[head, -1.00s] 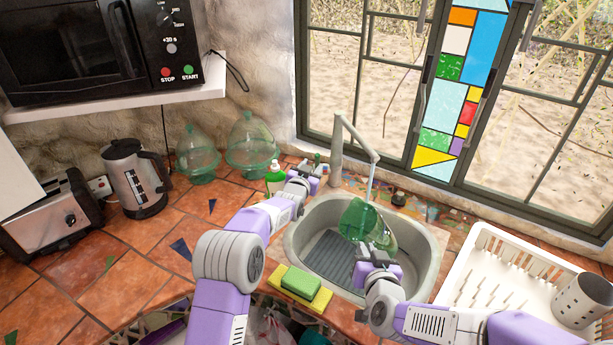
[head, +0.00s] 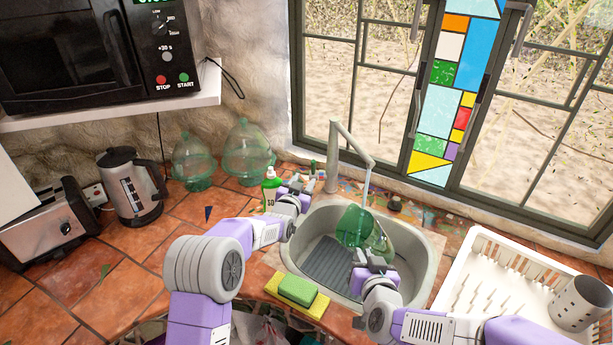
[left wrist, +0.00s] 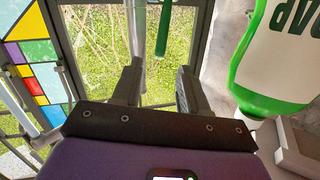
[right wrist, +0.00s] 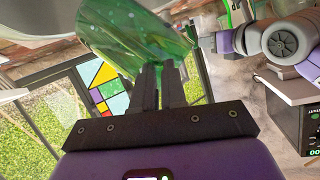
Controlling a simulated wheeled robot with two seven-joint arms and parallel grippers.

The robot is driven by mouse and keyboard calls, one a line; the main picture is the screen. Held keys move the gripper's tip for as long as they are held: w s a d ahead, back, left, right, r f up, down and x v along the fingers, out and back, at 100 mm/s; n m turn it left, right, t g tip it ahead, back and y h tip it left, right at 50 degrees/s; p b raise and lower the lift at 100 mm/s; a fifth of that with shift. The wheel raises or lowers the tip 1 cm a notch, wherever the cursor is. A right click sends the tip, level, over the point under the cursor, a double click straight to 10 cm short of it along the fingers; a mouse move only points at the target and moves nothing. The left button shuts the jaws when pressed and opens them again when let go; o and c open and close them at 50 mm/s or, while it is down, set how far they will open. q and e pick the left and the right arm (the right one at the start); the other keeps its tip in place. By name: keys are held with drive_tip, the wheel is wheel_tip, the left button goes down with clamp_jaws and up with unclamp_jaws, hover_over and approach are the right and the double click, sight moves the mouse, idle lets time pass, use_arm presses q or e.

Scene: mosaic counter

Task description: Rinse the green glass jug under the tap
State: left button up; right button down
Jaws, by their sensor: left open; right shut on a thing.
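The green glass jug (head: 354,224) is tilted inside the sink basin (head: 428,265), below the spout of the tap (head: 350,138). A pale strip like running water reaches from the spout to the jug. My right gripper (head: 372,260) is shut on the jug; the right wrist view shows the jug (right wrist: 125,35) between its fingertips, with drops on the glass. My left gripper (head: 299,183) is open and empty beside the tap's base. In the left wrist view, a slim green handle (left wrist: 164,28) stands beyond its open fingertips, next to the grey tap pipe (left wrist: 134,25).
A green soap bottle (head: 270,188) stands close beside my left gripper. A sponge (head: 298,290) lies on the sink's front edge. A white dish rack (head: 470,290) is at the right. Two green glass domes (head: 246,150) and a kettle (head: 130,185) stand at the left.

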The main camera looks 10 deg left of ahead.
sight(312, 165)
use_arm(q)
drive_tip(key=shift+t, duration=0.6)
drive_tip(key=shift+w+d+f, duration=0.15)
drive_tip(key=shift+w+d, duration=0.1)
drive_tip(key=shift+w, duration=1.5)
drive_tip(key=shift+w+d+f, duration=0.1)
drive_tip(key=shift+w+d, duration=0.15)
drive_tip(key=shift+w, duration=1.45)
drive_tip(key=shift+w+d+f, duration=0.15)
drive_tip(key=shift+w+d, duration=0.1)
drive_tip(key=shift+w, duration=2)
clamp_jaws()
